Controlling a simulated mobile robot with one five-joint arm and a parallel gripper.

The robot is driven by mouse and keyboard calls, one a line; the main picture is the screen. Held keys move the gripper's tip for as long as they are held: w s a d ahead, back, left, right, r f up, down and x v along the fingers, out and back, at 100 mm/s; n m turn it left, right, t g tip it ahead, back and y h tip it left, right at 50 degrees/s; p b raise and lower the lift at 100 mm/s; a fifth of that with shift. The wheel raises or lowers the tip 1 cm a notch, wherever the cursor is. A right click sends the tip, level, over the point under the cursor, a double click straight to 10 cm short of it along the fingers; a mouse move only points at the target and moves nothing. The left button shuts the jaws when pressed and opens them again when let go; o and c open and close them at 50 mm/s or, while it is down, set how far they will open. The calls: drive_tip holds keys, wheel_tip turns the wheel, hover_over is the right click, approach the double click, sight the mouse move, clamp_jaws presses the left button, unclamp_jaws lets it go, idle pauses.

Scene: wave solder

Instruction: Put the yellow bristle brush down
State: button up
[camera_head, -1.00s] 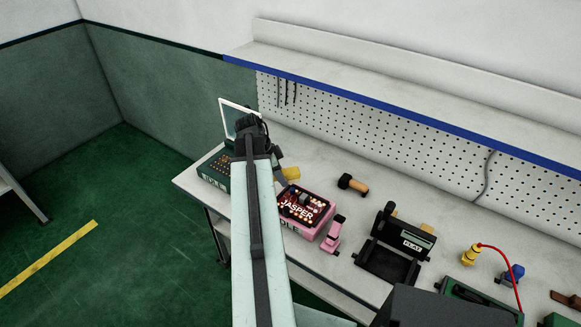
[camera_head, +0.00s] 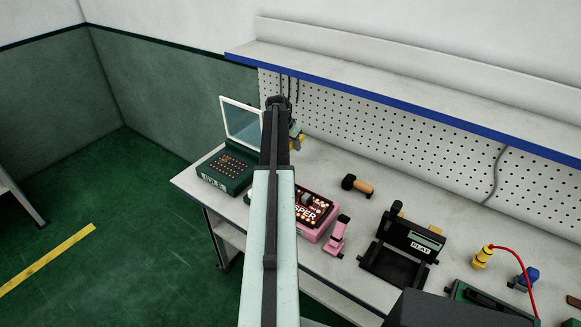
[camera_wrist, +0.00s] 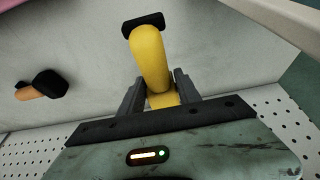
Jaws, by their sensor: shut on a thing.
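The yellow bristle brush (camera_wrist: 150,60) is held in my gripper (camera_wrist: 158,92) in the wrist view, with its dark end pointing away from the jaws. My gripper (camera_head: 294,133) is mostly hidden behind my arm there. The bench top (camera_head: 325,165) lies below. I cannot tell the exact gap between the brush and the bench.
A green box with an open lid (camera_head: 226,170) stands left on the bench. A pink box (camera_head: 318,212), a pink tool (camera_head: 338,236), an orange-handled dark tool (camera_head: 358,186) and a black fixture (camera_head: 400,250) stand to the right. The pegboard (camera_head: 400,135) and blue-edged shelf (camera_head: 400,97) are behind.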

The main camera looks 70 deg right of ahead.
sight(294, 163)
wheel_tip(294, 163, down, 9)
drive_tip(key=b, duration=0.7)
drive_tip(key=shift+r, duration=0.4)
drive_tip(key=shift+f, duration=0.1)
drive_tip(key=o, duration=1.2)
drive_tip(key=shift+r+p, duration=0.35)
drive_tip(key=shift+p, duration=0.1)
drive_tip(key=p+v, duration=1)
drive_tip(key=v, duration=0.2)
drive_tip(key=shift+f+p, duration=0.1)
drive_tip(key=shift+p, duration=0.3)
drive_tip(key=shift+f, duration=0.15)
